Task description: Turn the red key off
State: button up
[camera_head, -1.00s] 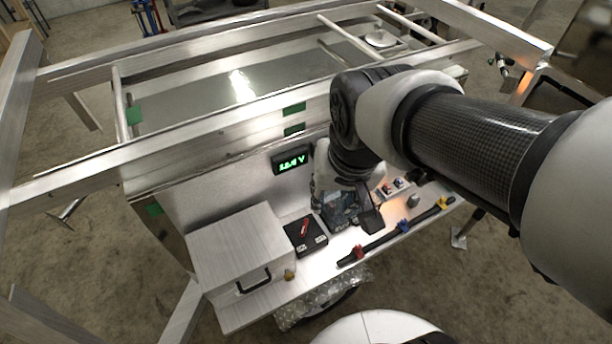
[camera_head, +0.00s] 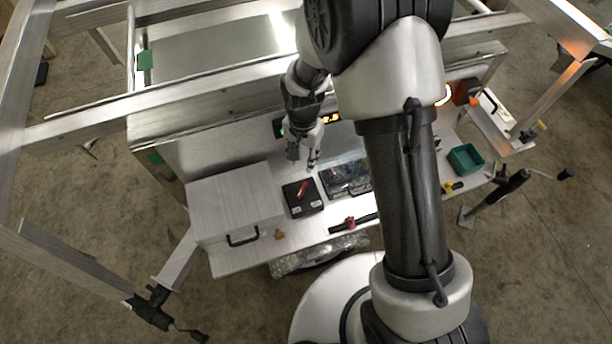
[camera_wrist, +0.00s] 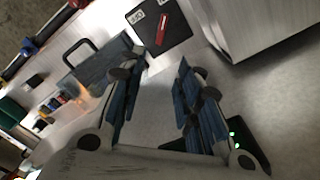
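The red key (camera_head: 303,188) sits on top of a small black switch box (camera_head: 297,206) on the metal shelf. It also shows in the wrist view as a red bar (camera_wrist: 162,29) on the black box (camera_wrist: 178,42), past the fingertips. My gripper (camera_head: 303,163) is above the shelf, just behind the black box, apart from the key. In the wrist view the two blue-grey fingers of my gripper (camera_wrist: 160,68) are spread with a gap between them and nothing held. The digital display (camera_head: 279,128) is mostly hidden behind my gripper.
A metal box with a black handle (camera_head: 235,205) stands just left of the switch box. A clear-lidded case (camera_head: 345,178) stands close to its right. A green bin (camera_head: 466,158) is farther right. Trailer rails (camera_head: 190,98) cross behind my gripper.

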aim_at(304, 186)
notch_tip(304, 186, down, 16)
jog(key=b, duration=0.3)
jog(key=shift+b, duration=0.4)
jog(key=shift+c, duration=0.4)
grip_shut()
